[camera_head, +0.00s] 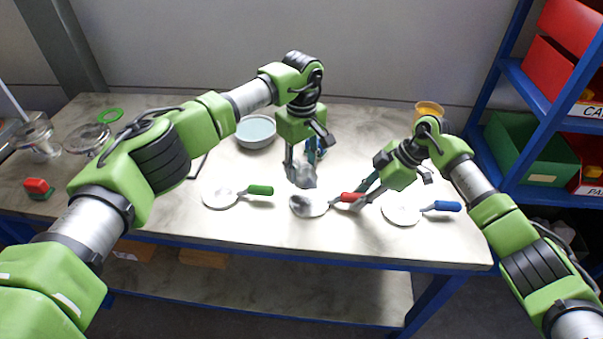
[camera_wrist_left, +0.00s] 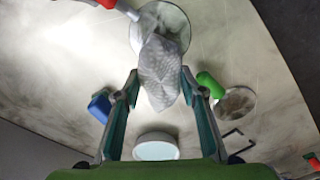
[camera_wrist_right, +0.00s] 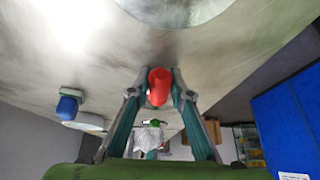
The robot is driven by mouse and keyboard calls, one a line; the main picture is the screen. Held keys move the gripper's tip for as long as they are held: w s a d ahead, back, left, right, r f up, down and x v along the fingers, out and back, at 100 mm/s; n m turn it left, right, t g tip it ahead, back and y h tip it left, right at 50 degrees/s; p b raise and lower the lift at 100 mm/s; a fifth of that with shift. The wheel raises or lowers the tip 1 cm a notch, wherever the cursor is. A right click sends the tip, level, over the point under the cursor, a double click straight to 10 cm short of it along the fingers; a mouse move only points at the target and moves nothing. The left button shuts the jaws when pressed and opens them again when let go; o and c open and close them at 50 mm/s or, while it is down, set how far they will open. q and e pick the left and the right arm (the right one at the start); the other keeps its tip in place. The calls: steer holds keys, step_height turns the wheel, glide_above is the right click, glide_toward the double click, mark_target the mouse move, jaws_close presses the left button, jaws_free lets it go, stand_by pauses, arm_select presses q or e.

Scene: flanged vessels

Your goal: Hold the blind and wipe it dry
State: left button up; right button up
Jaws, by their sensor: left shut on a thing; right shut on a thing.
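The round grey blind with the red handle (camera_head: 308,205) is at the middle of the table's front part; I cannot tell whether it touches the table. Darker patches show on its face. My right gripper (camera_head: 358,192) is shut on its red handle, also seen in the right wrist view (camera_wrist_right: 159,86). My left gripper (camera_head: 303,170) is shut on a pale dotted cloth (camera_wrist_left: 160,70). The cloth hangs over the blind's face (camera_wrist_left: 171,20) in the left wrist view, covering part of it; contact is unclear.
A green-handled disc (camera_head: 219,197) lies left of the blind, a blue-handled disc (camera_head: 401,213) right. A pale blue bowl (camera_head: 256,132) and an orange cup (camera_head: 428,109) stand behind. Glass flanged vessels (camera_head: 38,138) are far left. A blue shelf (camera_head: 540,95) with bins stands right.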

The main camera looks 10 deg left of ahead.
arm_select(q)
steer(key=shift+r, duration=1.2)
arm_select(e)
steer(key=o, duration=1)
steer(key=shift+o, duration=0.2)
steer(key=v, duration=1.2)
